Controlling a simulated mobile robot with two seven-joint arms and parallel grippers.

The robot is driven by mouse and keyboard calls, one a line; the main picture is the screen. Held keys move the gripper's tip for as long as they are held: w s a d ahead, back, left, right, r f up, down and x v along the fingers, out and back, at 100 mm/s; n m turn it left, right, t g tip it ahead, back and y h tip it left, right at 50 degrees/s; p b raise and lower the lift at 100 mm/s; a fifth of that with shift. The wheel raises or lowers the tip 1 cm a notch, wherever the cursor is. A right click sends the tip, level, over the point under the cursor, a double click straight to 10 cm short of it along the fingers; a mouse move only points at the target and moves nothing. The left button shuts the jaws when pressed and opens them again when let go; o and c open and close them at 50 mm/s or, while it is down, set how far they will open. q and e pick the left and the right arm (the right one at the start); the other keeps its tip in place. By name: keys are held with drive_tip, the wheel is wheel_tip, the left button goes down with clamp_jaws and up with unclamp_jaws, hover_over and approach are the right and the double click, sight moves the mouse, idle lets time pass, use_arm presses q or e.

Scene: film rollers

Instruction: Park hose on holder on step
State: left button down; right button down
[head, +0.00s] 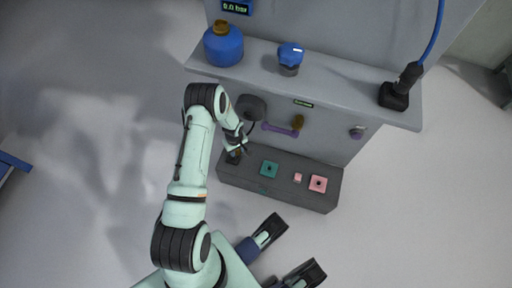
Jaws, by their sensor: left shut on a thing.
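The dark hose (252,128) hangs from a round dark fitting on the front of the grey unit and curves down to my left gripper. My left gripper (240,148) is shut on the hose, above the left end of the dark step (300,196). A small dark holder (234,158) sits on that left end, just below the gripper. The hose tip is partly hidden by the fingers, and I cannot tell if it touches the holder.
A teal plate (269,169), a small pink block (298,177) and a pink plate (318,183) lie along the step. The shelf (340,82) above bears a blue bottle (223,46), a blue-capped jar (290,56) and a black tool (400,90). A purple handle (280,130) protrudes from the front.

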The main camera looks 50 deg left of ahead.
use_arm(q)
drive_tip(key=shift+m, duration=0.3)
drive_tip(key=shift+s+a+f, duration=0.15)
drive_tip(key=shift+a+f, duration=0.3)
drive_tip(key=shift+f, duration=0.65)
drive_tip(key=shift+s+a+f, duration=0.2)
drive_tip(key=shift+a+f, duration=0.3)
drive_tip(key=shift+f, duration=0.65)
drive_tip(key=shift+s+a+f, duration=0.15)
drive_tip(key=shift+a+f, duration=0.3)
drive_tip(key=shift+f, duration=0.65)
drive_tip(key=shift+b, duration=0.35)
drive_tip(key=shift+f+b, duration=0.4)
drive_tip(key=shift+f, duration=0.1)
